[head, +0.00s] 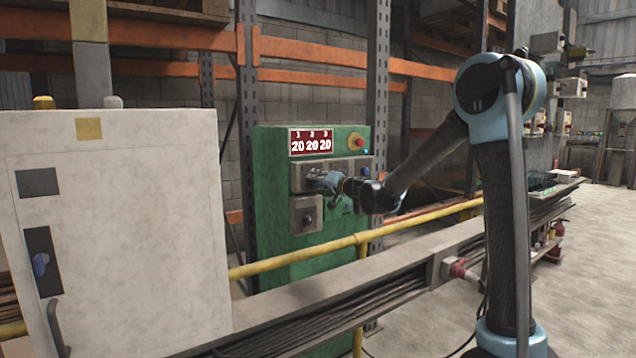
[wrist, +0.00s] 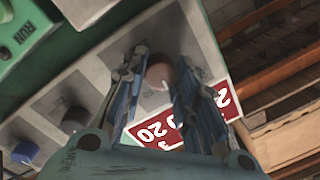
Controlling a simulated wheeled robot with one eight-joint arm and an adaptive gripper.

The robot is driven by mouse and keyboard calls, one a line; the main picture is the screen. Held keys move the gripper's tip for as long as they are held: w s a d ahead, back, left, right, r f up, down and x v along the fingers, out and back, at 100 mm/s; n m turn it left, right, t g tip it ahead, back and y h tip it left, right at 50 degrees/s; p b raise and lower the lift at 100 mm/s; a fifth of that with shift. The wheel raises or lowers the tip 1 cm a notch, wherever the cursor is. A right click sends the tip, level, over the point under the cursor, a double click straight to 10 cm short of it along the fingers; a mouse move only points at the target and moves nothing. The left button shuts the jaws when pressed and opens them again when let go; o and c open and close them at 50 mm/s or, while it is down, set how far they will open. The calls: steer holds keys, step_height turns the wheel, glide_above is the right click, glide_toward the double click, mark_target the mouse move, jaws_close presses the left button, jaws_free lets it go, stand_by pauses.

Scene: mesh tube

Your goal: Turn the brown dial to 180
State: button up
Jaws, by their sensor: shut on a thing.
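The brown dial (wrist: 160,72) sits on a grey panel plate (wrist: 190,30) and shows between my fingers in the wrist view. My gripper (wrist: 162,62) is shut on the dial, with one blue finger on each side of it. In the head view my gripper (head: 325,181) reaches the grey plate on the green machine (head: 272,215) and hides the brown dial. The red display (head: 311,142) above reads 20 under each of 1, 2 and 3. The dial's pointer and any scale marks cannot be made out.
A dark grey dial (wrist: 75,120) and a blue dial (wrist: 25,152) are in line with the brown one. A red button (head: 358,142) is beside the display. A yellow rail (head: 300,257) and a cable-filled beam (head: 330,300) run in front of the machine. A white cabinet (head: 125,230) stands left.

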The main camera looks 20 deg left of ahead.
steer(key=m, duration=0.8)
steer(key=shift+w+d+f+m+t, duration=0.15)
steer(key=shift+d+m+t, duration=0.1)
steer(key=shift+m+t, duration=0.15)
steer(key=m, duration=0.4)
steer(key=shift+a+f+m, duration=0.1)
steer(key=shift+m, duration=0.3)
steer(key=shift+a+m+t, duration=0.1)
steer(key=shift+m+t, duration=0.2)
steer(key=shift+m, duration=1.6)
steer(key=o, duration=1.1)
steer(key=shift+a, duration=0.1)
steer(key=shift+c, duration=0.2)
